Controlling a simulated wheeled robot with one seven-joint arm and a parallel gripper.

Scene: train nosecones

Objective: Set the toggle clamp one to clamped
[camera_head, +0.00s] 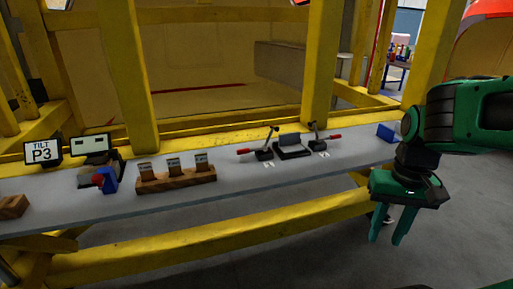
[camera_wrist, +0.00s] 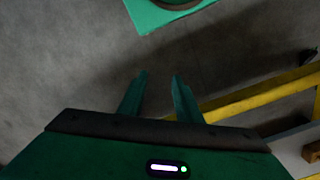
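Two small toggle clamps stand on the grey shelf, on either side of a dark block (camera_head: 291,146). The left clamp (camera_head: 264,153) has a red handle reaching out to the left, and its dark arm stands raised. The right clamp (camera_head: 318,144) has a red handle reaching out to the right, and its arm is also raised. Small white labels in front of them are too small to read, so I cannot tell which is one. My gripper (camera_head: 387,240) is open and empty, pointing down beyond the shelf's front edge, right of both clamps. It also shows open in the wrist view (camera_wrist: 160,78).
Grey floor lies under my gripper.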

